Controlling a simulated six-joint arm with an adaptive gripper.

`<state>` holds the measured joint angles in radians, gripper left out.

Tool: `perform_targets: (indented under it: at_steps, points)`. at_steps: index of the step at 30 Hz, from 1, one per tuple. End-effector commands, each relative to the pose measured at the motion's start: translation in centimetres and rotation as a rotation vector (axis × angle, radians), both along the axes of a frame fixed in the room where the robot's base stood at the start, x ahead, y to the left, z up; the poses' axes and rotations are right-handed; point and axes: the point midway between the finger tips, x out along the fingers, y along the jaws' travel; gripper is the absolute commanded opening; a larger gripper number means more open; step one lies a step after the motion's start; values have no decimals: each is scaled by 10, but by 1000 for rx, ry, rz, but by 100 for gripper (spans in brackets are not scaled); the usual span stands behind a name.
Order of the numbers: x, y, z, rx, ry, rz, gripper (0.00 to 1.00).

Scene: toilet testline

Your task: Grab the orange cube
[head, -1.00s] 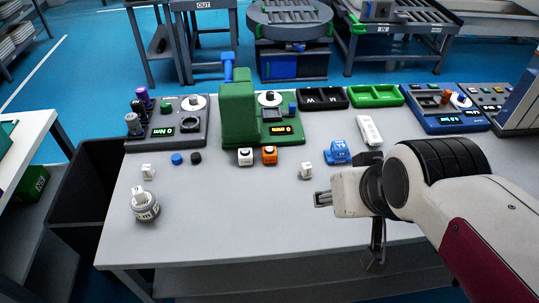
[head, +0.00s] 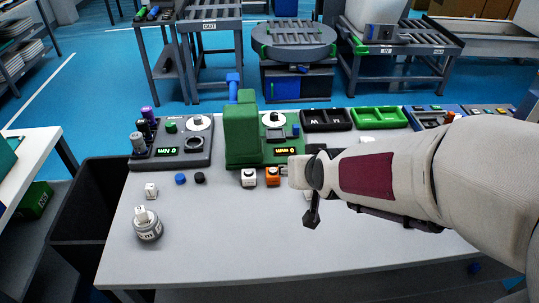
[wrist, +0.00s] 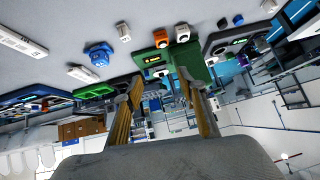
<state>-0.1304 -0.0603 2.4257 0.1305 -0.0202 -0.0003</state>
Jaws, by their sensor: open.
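The orange cube (head: 272,177), with a dark round spot on top, sits on the grey table in front of the green machine. A white cube (head: 248,178) stands just left of it. My gripper (head: 284,170) is just right of the orange cube in the head view; whether it touches cannot be told. In the wrist view my gripper's two fingers (wrist: 160,80) are spread, with nothing between them. There the orange cube (wrist: 160,38) shows upside down beyond the fingertips, beside the white cube (wrist: 182,33).
The tall green machine (head: 241,135) stands right behind the cubes. Blue (head: 180,179) and black (head: 200,178) round pieces lie to the left. My arm covers the table's right side, with a blue piece (wrist: 98,53) there in the wrist view.

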Motion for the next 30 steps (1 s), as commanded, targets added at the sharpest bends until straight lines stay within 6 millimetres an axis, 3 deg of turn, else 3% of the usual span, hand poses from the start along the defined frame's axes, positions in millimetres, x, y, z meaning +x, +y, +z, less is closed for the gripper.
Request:
perform_targets:
  at_steps: [15,30]
  points:
    - [66,20,-57,4,-114,-23,40]
    - [104,33,-118,-21,-233,-45,40]
